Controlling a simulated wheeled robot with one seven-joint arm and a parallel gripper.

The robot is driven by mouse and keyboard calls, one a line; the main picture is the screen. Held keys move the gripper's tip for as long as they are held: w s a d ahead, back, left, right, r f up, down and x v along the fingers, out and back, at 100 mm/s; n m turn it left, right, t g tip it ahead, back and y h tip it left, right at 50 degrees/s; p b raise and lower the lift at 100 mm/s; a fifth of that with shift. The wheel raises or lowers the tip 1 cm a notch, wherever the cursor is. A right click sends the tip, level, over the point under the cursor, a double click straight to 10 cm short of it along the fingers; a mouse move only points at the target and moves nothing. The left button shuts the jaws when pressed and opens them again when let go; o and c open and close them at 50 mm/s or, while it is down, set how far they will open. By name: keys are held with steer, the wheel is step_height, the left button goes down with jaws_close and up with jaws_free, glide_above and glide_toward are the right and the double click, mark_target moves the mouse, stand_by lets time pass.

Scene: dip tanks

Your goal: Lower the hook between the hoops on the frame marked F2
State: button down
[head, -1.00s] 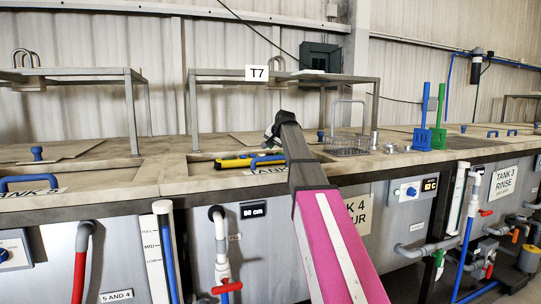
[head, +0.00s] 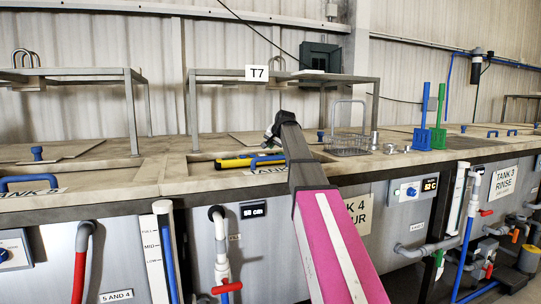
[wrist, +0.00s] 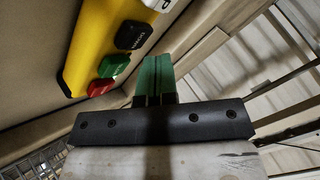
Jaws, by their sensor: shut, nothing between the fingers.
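A yellow control pendant (head: 240,161) lies on the tank top in the head view. In the wrist view the pendant (wrist: 105,40) shows black, green and red buttons. My gripper (head: 269,136) is mostly hidden behind my own arm in the head view. In the wrist view my gripper (wrist: 156,60) has its green fingers shut and empty, beside the pendant; I cannot tell whether they touch it. A metal frame (head: 220,77) carries a T7 sign. Metal hoops (head: 276,62) show at its top, and more hoops (head: 26,57) at the left frame (head: 75,74). No F2 mark or hook shows.
A wire basket (head: 350,143) stands right of my arm, with small metal pieces (head: 390,149) near it. Blue (head: 422,138) and green (head: 438,138) upright tools stand further right. A digital readout (head: 253,210), pipes and valves line the tank front.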

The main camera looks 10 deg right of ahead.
steer(key=shift+f, duration=0.15)
steer(key=shift+f, duration=0.3)
